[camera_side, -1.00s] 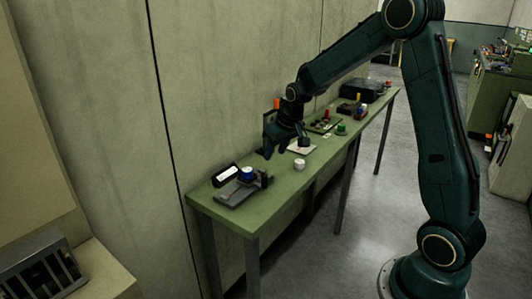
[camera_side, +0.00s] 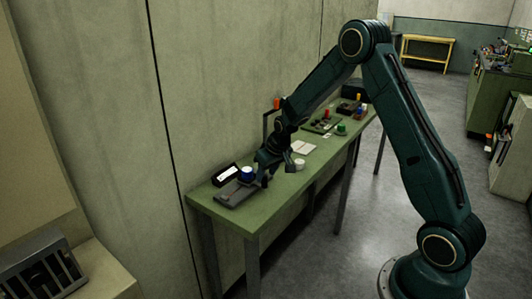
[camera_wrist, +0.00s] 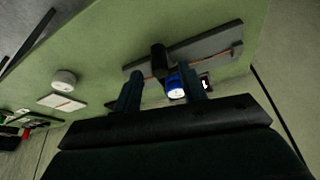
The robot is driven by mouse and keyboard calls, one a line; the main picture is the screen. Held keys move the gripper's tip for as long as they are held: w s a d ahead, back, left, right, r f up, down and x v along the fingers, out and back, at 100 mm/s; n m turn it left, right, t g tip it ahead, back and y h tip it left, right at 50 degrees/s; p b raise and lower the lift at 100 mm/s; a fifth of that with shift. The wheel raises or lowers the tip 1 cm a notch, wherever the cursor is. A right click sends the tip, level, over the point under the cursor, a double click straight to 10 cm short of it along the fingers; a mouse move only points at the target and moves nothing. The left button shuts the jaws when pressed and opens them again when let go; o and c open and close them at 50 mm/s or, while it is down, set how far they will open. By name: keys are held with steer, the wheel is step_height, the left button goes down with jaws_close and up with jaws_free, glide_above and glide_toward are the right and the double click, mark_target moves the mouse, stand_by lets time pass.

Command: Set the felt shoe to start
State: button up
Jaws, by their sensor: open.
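A dark upright block (camera_wrist: 158,60), which looks like the felt shoe, stands on a long grey track (camera_wrist: 218,44) with a thin red line along it. In the side view the track (camera_side: 232,193) lies near the bench's front end. My gripper (camera_wrist: 163,80) is open, its two fingers apart, with the block showing between and just beyond the fingertips. I cannot tell whether they touch. In the side view my gripper (camera_side: 266,176) is low at the track's right end and hides the block. A blue cap with a white face (camera_wrist: 175,88) sits close beside the block, partly behind a finger.
A black box with a lit white display (camera_side: 227,173) stands behind the track by the wall. A white round piece (camera_side: 299,163) and a pale flat pad (camera_side: 305,147) lie farther along the green bench (camera_side: 250,216). Several small parts stand beyond them.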

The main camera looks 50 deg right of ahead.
mark_target(265, 176)
steer(key=shift+x, duration=1.6)
steer(key=shift+c, duration=0.4)
jaws_close()
